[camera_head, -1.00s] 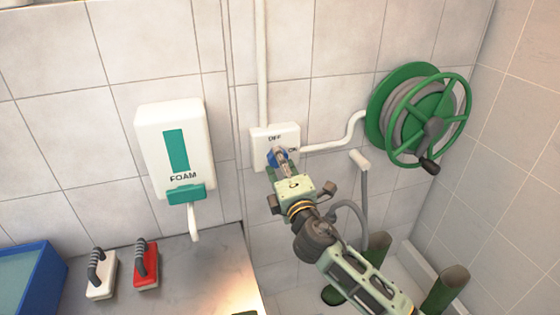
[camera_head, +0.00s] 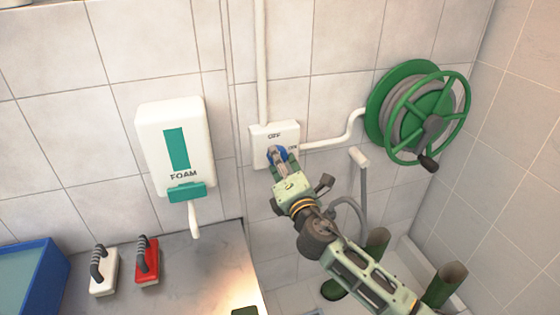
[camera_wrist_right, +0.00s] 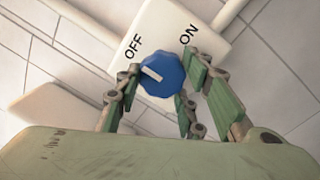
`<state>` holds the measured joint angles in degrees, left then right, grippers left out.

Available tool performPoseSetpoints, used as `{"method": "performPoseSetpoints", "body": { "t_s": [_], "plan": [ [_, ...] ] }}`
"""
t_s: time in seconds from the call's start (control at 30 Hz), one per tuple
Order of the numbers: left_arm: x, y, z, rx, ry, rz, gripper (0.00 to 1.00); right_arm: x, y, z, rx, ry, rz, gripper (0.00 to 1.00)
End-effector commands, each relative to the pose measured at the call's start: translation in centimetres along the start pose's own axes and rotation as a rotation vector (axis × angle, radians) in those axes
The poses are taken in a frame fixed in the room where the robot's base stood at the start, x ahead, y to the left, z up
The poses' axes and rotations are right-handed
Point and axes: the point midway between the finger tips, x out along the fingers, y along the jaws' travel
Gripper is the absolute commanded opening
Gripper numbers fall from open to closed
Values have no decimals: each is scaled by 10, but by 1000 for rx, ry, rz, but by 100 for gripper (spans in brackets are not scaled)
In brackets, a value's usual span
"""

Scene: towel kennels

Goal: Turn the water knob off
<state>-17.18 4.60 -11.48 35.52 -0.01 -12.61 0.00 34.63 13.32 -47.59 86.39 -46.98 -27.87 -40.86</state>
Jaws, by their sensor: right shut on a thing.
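The water knob (camera_head: 277,151) is blue and round and sits on a white wall plate (camera_head: 261,132) marked OFF and ON. In the right wrist view, the knob (camera_wrist_right: 161,74) has a white mark that points to the upper left, toward the OFF side rather than ON. The plate (camera_wrist_right: 170,22) fills the area behind it. My right gripper (camera_head: 280,160) reaches up to the knob from below. In the wrist view its fingers (camera_wrist_right: 160,84) are on either side of the knob and shut on it. My left gripper is not in view.
A white pipe (camera_head: 335,145) runs from the plate to a green hose reel (camera_head: 418,112) on the right. A FOAM dispenser (camera_head: 172,145) hangs left of the plate. A counter (camera_head: 200,270) holds a red brush (camera_head: 147,266) and a white brush (camera_head: 103,279).

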Motion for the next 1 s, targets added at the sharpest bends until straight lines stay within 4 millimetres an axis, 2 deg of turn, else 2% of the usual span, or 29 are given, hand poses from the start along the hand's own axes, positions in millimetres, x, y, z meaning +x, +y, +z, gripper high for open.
{"method": "performPoseSetpoints", "body": {
  "t_s": [0.03,0.07,0.1,0.27,0.73,0.87,1.0],
  "plan": [
    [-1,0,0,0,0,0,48,2,9,6,-6,-8,15,10],
    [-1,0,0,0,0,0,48,2,9,6,-6,-8,15,10],
    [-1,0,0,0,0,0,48,2,9,6,-6,-8,15,37],
    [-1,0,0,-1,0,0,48,2,8,6,-4,-9,13,50],
    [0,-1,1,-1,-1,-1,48,-4,2,2,-2,-3,5,50],
    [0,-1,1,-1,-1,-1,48,-20,1,2,-2,-3,3,50],
    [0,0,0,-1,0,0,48,-48,1,2,-1,-2,3,50]
  ]
}}
